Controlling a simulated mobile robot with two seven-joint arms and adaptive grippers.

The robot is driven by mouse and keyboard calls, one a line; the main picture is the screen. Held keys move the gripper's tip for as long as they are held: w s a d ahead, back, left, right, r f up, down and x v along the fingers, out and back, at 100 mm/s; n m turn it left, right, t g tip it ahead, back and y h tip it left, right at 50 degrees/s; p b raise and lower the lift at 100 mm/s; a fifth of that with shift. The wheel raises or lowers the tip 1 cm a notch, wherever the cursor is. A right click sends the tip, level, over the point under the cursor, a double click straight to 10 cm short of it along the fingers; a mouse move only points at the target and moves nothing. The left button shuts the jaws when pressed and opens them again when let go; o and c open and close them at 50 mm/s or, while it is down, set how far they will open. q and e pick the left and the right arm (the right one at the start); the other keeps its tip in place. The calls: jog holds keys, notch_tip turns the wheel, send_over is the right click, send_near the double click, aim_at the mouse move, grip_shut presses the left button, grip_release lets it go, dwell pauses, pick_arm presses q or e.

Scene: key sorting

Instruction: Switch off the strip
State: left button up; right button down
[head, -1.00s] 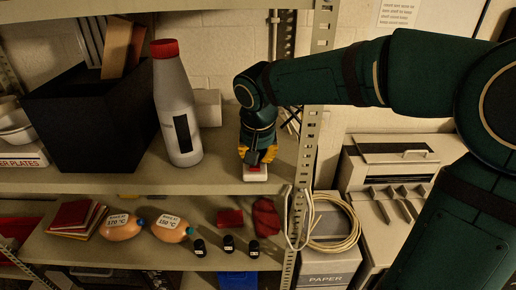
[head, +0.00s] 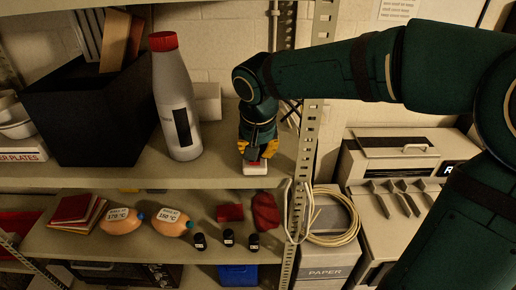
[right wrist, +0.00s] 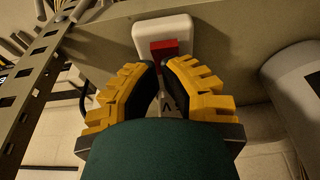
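The strip (head: 256,170) is a small white block near the front edge of the upper shelf, with a red switch on top. In the right wrist view the white strip (right wrist: 146,38) lies just beyond my fingertips, and its red switch (right wrist: 163,47) stands up close to them. My right gripper (head: 257,158) is above the strip, pointing down. In the right wrist view its yellow-and-black fingers (right wrist: 160,68) are close together at the tips, with nothing seen held. Contact with the switch cannot be told. My left gripper is not in view.
A grey bottle with a red cap (head: 178,100) and a black bin (head: 90,115) stand left of the strip. A perforated shelf post (head: 305,130) is close on the right. Below, the lower shelf (head: 120,255) holds flasks, small black vials and red items.

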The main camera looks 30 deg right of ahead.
jog(key=v, duration=1.2)
dwell(0.4)
